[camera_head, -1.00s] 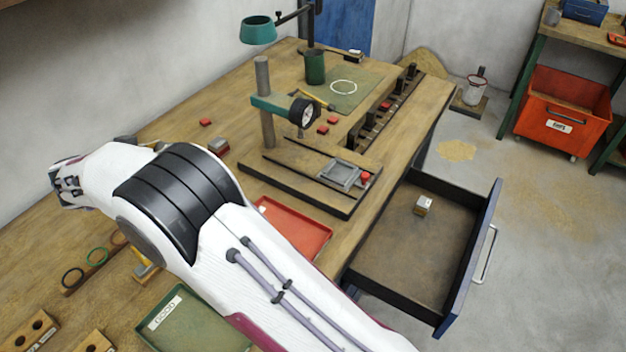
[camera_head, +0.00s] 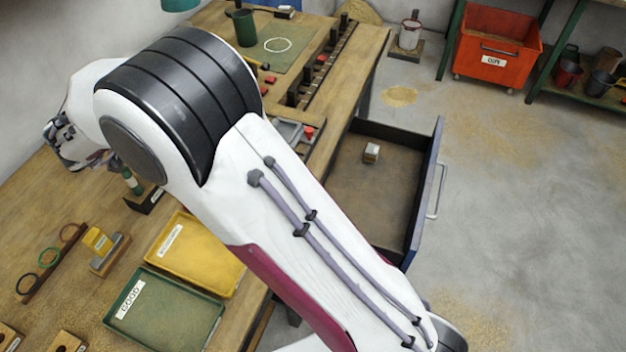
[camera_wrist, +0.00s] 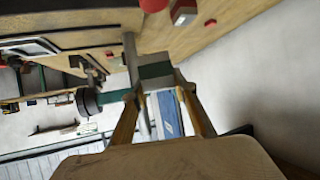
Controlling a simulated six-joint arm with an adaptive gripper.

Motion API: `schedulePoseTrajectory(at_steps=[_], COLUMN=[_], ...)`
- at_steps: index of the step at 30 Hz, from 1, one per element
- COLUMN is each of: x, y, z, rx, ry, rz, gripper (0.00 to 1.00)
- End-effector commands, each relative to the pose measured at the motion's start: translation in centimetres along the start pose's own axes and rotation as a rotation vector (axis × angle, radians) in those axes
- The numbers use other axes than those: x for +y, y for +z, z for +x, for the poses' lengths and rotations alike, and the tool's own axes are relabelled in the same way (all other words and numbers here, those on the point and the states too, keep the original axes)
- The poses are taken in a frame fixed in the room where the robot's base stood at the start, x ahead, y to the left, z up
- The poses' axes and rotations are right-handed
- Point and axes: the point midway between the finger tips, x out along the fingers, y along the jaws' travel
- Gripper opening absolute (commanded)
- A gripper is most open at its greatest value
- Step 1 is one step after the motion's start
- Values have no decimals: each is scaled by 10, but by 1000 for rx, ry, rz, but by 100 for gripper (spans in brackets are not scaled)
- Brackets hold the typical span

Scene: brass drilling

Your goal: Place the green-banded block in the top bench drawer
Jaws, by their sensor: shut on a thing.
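My gripper (camera_wrist: 158,96) is shut on a small grey block with a dark green band (camera_wrist: 164,81), the green-banded block, in the wrist view. Its fingers stand on both sides of the block, above the bench area. In the head view my gripper (camera_head: 72,145) is at the far left, over the bench and away from the drawer; the block cannot be made out there. The bench drawer (camera_head: 388,196) is pulled open at the right. Another small pale block (camera_head: 371,152) lies inside it towards the back, with bare floor around it.
A yellow tray (camera_head: 236,274), a green tray (camera_head: 212,304) and a ring rack (camera_head: 52,262) lie on the near bench (camera_head: 75,205). An orange bin (camera_head: 500,40) stands on the floor at the back. My arm hides part of the bench and the drawer's left side.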

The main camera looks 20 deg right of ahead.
Motion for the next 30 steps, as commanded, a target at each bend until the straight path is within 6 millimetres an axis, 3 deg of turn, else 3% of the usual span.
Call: schedulePoseTrajectory(at_steps=[15, 30], x=[101, 175], y=[-12, -1], z=[4, 6], rx=[2, 2], ry=[12, -11], rz=[8, -5], gripper=[0, 0])
